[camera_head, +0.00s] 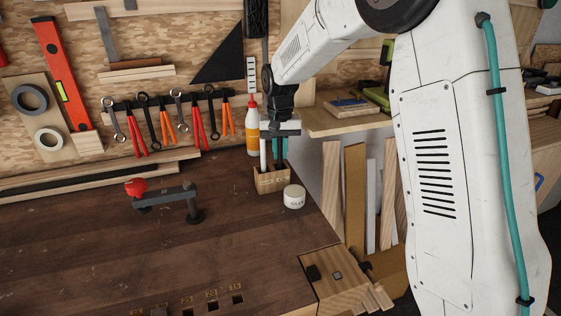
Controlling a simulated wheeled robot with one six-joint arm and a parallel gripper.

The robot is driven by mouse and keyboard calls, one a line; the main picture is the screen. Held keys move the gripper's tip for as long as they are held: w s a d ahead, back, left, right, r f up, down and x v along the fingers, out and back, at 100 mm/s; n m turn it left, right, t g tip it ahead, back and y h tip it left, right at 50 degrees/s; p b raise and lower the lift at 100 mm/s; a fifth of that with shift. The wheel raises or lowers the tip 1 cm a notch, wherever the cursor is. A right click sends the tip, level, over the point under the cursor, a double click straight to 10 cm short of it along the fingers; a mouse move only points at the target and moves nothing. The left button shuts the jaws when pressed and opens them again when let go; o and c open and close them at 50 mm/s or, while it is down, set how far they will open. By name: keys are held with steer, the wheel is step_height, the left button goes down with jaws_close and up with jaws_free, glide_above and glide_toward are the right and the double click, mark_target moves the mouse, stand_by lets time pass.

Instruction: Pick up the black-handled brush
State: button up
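My gripper (280,142) points down just above a small wooden holder (271,183) near the back right of the workbench. A white upright item (263,154) and a teal upright item (281,150) show at the holder, close below the gripper's grey body. Dark narrow shapes stand between them; I cannot tell whether they are my fingers or a black brush handle. The black-handled brush is not clearly made out. The fingertips are too small and overlapped to show whether they are open or shut.
A white glue jar (294,197) stands right of the holder, and an orange-and-white bottle (252,127) behind it. A red-knobbed clamp (165,197) stands on the workbench (130,255). Tools hang on the back wall. The bench's front middle is mostly clear.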

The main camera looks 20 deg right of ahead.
jaws_close()
step_height(320, 180, up, 10)
stand_by(0.4)
stand_by(2.6)
